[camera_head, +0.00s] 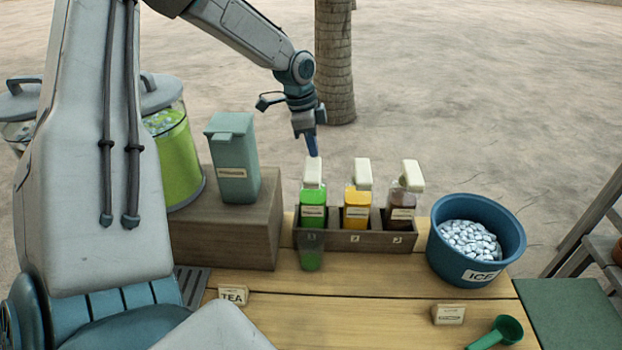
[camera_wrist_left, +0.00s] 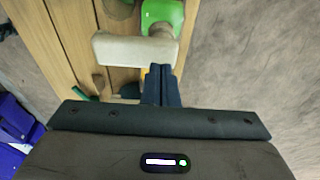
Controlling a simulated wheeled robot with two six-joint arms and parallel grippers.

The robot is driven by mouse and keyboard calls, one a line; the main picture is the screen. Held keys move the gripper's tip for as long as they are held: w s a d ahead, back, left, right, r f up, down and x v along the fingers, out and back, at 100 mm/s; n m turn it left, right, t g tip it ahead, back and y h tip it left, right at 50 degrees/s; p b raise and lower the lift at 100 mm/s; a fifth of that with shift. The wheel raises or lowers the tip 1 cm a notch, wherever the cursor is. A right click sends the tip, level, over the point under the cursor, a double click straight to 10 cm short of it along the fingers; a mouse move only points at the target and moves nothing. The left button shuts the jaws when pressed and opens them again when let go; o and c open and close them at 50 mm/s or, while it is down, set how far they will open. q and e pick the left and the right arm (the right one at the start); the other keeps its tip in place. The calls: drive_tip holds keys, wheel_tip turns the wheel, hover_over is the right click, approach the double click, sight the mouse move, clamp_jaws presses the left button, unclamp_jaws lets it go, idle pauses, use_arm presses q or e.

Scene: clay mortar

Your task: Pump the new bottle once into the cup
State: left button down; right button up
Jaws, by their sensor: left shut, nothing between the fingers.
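My left gripper (camera_head: 313,150) is shut and empty, pointing down just above the white pump head (camera_head: 313,172) of the green bottle (camera_head: 313,198). In the left wrist view its closed fingertips (camera_wrist_left: 162,70) appear beside a pale pump head (camera_wrist_left: 135,48), with a green bottle (camera_wrist_left: 160,14) behind; whether they touch cannot be told. A clear cup (camera_head: 311,250) stands in front of the green bottle, with green in its lower part. An orange bottle (camera_head: 357,208) and a dark brown bottle (camera_head: 402,206) stand in the same rack. No bottle is visibly marked as new. My right gripper is not in view.
The wooden rack (camera_head: 355,240) has numbered slots. A blue ice bucket (camera_head: 510,245) stands right. A wooden block (camera_head: 225,232) bears a teal container (camera_head: 232,150) at left. A TEA sign (camera_head: 233,295), a small label block (camera_head: 448,314) and a green scoop (camera_head: 507,328) lie in front.

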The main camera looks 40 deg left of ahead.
use_arm(q)
wheel_tip(320, 180, up, 6)
drive_tip(key=p, duration=0.3)
drive_tip(key=shift+p, duration=0.35)
idle(0.5)
